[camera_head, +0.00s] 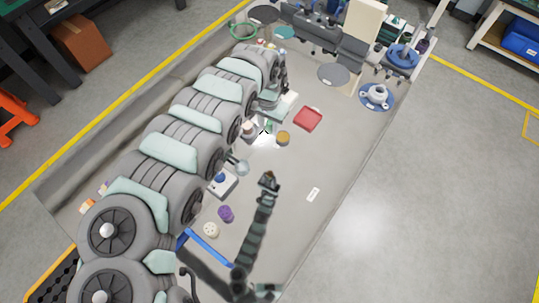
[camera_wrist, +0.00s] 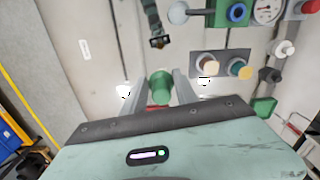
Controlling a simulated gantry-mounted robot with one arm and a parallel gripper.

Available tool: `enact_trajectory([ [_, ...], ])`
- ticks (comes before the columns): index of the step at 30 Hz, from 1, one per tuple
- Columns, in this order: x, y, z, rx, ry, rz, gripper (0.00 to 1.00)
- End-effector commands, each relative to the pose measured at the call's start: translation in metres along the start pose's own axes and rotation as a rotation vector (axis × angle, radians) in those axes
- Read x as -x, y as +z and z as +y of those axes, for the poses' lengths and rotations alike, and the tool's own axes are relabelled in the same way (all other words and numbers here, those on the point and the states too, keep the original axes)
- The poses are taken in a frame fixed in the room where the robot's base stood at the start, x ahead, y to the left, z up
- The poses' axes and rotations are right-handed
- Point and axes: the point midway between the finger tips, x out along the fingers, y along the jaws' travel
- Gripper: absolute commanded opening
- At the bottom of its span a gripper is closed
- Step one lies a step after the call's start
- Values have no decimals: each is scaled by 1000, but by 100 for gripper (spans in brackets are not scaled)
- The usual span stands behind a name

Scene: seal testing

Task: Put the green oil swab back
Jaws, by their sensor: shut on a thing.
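The green oil swab shows as a green cylinder (camera_wrist: 161,88) between the two grey fingers of my gripper (camera_wrist: 160,82) in the wrist view. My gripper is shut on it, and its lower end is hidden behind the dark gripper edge. A grey block with two round holders (camera_wrist: 222,66) lies right of the fingers, apart from them.
A red tray (camera_head: 308,118) and a gold-topped jar (camera_head: 283,138) lie near the middle. The right part of the bench is mostly clear.

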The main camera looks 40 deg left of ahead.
Motion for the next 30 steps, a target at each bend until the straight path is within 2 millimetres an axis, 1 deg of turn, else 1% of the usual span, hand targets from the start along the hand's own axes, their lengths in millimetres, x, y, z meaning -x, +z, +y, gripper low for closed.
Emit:
enact_trajectory([
  [1,-15,1,4,-1,6,-5,3],
  [4,-40,1,5,-1,7,-3,3],
  [9,-78,0,5,-2,6,1,3],
  [15,-118,-1,4,-1,4,2,3],
  [19,-140,0,3,0,3,-1,3],
  [26,-153,-1,1,0,-1,2,3],
  [30,-176,0,2,-2,0,-1,3],
])
